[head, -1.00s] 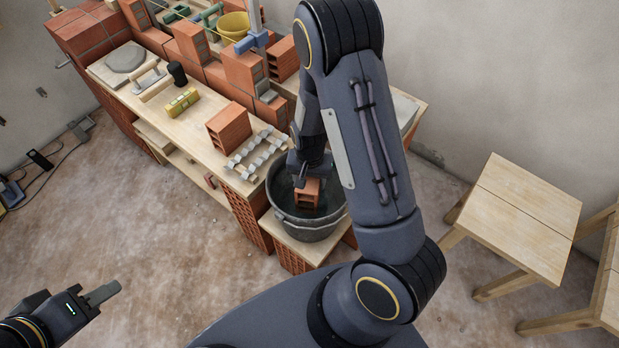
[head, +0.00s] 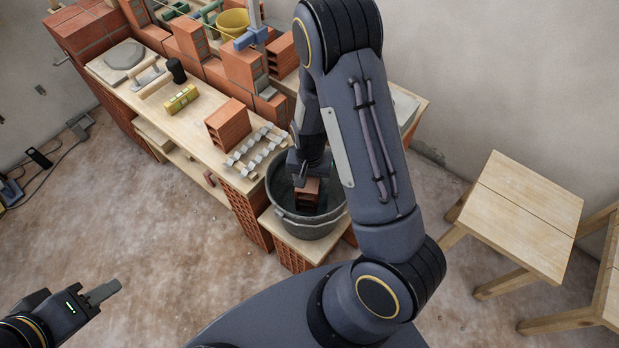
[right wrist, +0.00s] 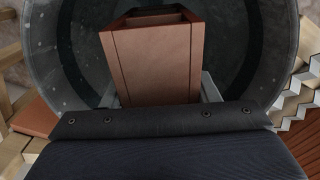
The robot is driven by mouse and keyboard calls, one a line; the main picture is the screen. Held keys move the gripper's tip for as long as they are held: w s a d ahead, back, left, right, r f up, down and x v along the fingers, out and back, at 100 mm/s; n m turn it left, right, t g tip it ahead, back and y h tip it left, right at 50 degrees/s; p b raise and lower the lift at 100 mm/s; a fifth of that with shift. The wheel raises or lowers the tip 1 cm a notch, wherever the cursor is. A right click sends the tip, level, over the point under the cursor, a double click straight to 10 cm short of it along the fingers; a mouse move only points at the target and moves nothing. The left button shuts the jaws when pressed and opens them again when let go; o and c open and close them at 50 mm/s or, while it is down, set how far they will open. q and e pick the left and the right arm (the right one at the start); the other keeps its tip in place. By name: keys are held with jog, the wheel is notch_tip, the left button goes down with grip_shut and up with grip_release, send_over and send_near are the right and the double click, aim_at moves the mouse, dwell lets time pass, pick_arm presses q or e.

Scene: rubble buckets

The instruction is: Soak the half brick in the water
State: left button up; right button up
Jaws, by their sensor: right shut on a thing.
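The half brick (head: 307,193) is orange-red and hollow. My right gripper (head: 303,178) is shut on it and holds it inside the grey bucket (head: 309,229), below the rim. In the right wrist view the half brick (right wrist: 155,55) stands between the fingers, with the bucket wall (right wrist: 78,62) around it. Dark water (head: 330,203) shows beside the brick in the head view; how deep the brick sits in it I cannot tell. My left gripper (head: 102,292) is at the lower left over the floor, away from everything; its finger gap does not show clearly.
The bucket stands on a low wooden-topped brick support (head: 290,238). Beside it is a workbench (head: 185,122) with a hollow brick (head: 228,126), grey metal pieces (head: 255,150) and a yellow level (head: 181,99). A wooden stool (head: 522,205) stands at right.

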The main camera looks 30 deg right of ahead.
jog(key=shift+r, duration=0.1)
notch_tip(320, 180, up, 11)
jog(key=p, duration=0.9)
jog(key=shift+r, duration=0.1)
dwell(1.0)
notch_tip(320, 180, up, 4)
jog(key=p, duration=0.3)
jog(key=shift+p, duration=0.3)
